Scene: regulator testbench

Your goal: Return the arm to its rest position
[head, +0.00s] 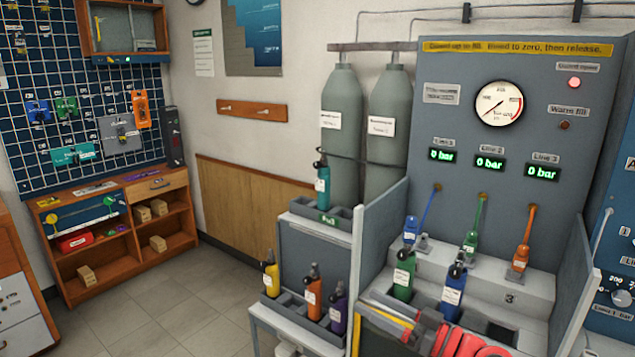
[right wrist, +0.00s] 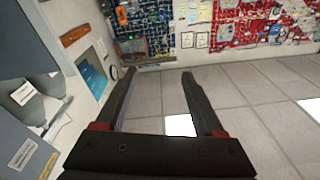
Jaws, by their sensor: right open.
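My right gripper (right wrist: 158,76) shows in the right wrist view with its two black fingers spread wide. Nothing is between the fingers; behind them I see floor tiles and a far wall. In the head view, red and dark parts of my right arm show at the bottom edge, in front of the testbench (head: 455,75). My left gripper is not in view.
Blue (head: 454,285) and green (head: 404,275) bottles stand in the bench's front bays. A side rack (head: 313,250) holds yellow, orange, purple and teal bottles. Two grey cylinders (head: 341,155) stand behind. A wooden shelf (head: 165,215) stands at left; the floor (head: 200,300) between is clear.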

